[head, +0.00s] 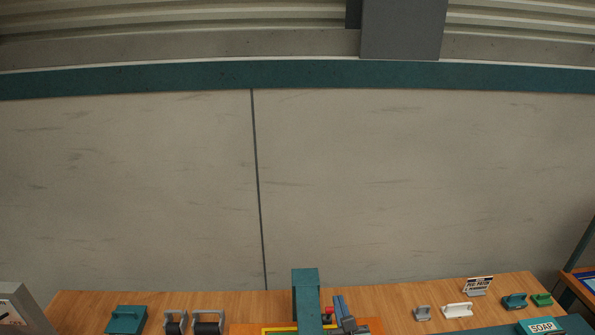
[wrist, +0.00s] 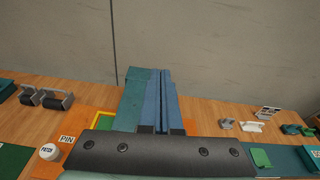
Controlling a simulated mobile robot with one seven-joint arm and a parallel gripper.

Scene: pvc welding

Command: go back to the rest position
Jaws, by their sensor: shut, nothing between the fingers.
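My gripper (wrist: 163,80) shows in the wrist view as two blue fingers lying side by side, with no gap and nothing between them. A dark bar with bolts crosses the view below them. A teal post (wrist: 135,95) stands just left of the fingers. In the head view the teal post (head: 305,290) is at the bottom centre. The blue fingers (head: 341,303) show just to its right, partly cut by the lower edge. Whether they touch the post I cannot tell.
A wooden bench (head: 385,300) runs along the wall. Black rollers in grey holders (head: 208,322) and a teal handled block (head: 126,319) stand at left. Small clamps (head: 458,310) and a sign (head: 478,286) stand at right. The wall (head: 400,170) above is clear.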

